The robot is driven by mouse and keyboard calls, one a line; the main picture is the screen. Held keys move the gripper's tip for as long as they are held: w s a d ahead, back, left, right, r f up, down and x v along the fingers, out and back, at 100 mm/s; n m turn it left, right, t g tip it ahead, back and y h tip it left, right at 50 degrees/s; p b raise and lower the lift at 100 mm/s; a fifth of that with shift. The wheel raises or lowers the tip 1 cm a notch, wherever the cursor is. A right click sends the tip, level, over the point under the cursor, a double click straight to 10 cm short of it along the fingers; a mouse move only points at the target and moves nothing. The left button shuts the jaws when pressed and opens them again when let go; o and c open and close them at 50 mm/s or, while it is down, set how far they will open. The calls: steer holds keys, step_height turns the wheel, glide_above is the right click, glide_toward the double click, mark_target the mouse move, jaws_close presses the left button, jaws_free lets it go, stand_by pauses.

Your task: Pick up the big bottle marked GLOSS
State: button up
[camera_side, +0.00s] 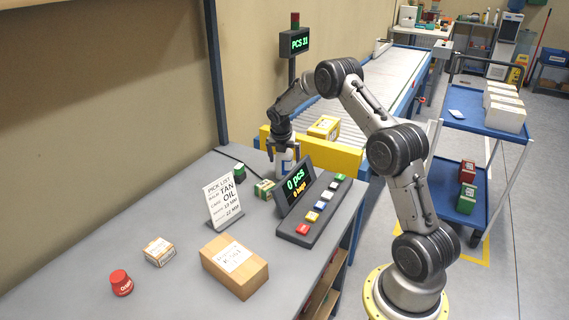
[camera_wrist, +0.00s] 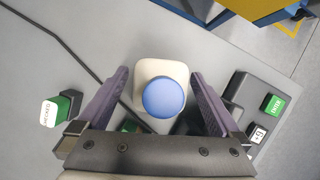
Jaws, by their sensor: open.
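A white bottle with a round blue cap (camera_wrist: 164,97) stands upright between the fingers of my gripper (camera_wrist: 160,80) in the wrist view. The fingers are open on either side of it, with a visible gap on each side. In the side view my gripper (camera_side: 284,147) points down over the bottle (camera_side: 284,164) at the far end of the grey table. The marking on the bottle is too small or hidden, so I cannot tell if it reads GLOSS.
The display console with coloured buttons (camera_side: 312,208) is right of the bottle.

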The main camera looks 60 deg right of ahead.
jaws_close()
steer(key=shift+r, duration=0.1)
stand_by(0.3)
